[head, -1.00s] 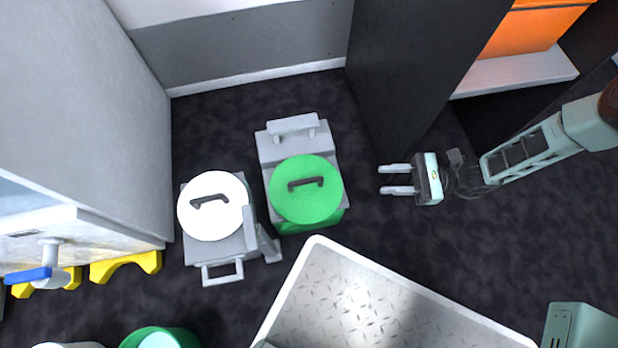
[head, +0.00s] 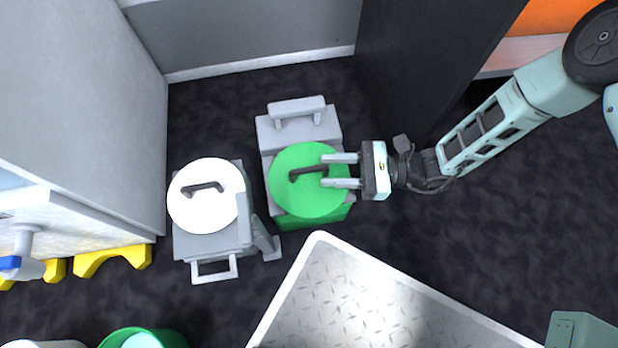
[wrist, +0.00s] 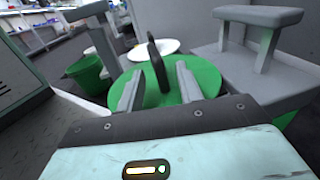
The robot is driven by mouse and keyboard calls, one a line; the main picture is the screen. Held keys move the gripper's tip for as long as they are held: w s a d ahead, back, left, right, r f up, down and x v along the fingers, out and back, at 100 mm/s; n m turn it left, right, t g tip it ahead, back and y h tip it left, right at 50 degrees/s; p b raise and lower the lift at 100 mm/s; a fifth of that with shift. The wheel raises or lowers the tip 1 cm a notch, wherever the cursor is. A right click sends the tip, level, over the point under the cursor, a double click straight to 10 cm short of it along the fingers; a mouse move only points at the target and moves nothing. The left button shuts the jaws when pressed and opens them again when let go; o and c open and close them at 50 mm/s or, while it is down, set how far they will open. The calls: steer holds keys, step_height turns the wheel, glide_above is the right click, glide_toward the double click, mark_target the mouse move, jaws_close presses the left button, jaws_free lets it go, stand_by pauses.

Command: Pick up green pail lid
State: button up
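The green pail lid (head: 300,198) is a round green disc with a dark bar handle (head: 309,172) on top. It sits on a green pail on a grey stand. My gripper (head: 323,171) is open, its two fingers apart and reaching over the right part of the lid, with the handle's right end near the fingertips. In the wrist view, the lid (wrist: 207,76) lies past the fingers, and the dark handle (wrist: 158,66) stands between them in the picture. I cannot tell whether a finger touches the handle.
A white lid (head: 207,212) with a dark handle tops another grey stand on the left. A grey diamond-plate platform (head: 345,300) lies in front. A dark cabinet panel (head: 425,65) rises behind my arm. Yellow blocks (head: 112,256) and a green bucket (head: 172,338) are lower left.

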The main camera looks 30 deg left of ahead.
steer(key=shift+x, duration=0.95)
jaws_close()
